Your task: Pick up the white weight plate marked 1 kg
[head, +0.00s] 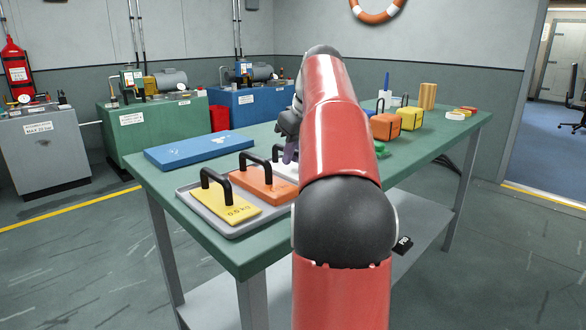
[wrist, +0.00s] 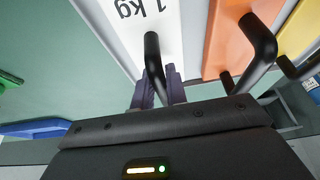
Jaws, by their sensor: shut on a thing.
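The white weight plate (wrist: 122,22) marked "1 kg" fills the top middle of the wrist view, with a black handle (wrist: 152,52) standing up from it. My gripper (wrist: 157,88) has its purple fingers shut on that handle. In the head view the white plate (head: 285,168) is mostly hidden behind my red arm. My gripper (head: 290,150) is over it there, partly hidden too. I cannot tell whether the plate is clear of the tray.
An orange plate (head: 264,186) and a yellow plate (head: 228,207), both with black handles, lie beside it on a grey tray (head: 195,206). A blue case (head: 198,149) lies behind on the green table. Orange (head: 384,126) and yellow (head: 409,118) blocks stand further right.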

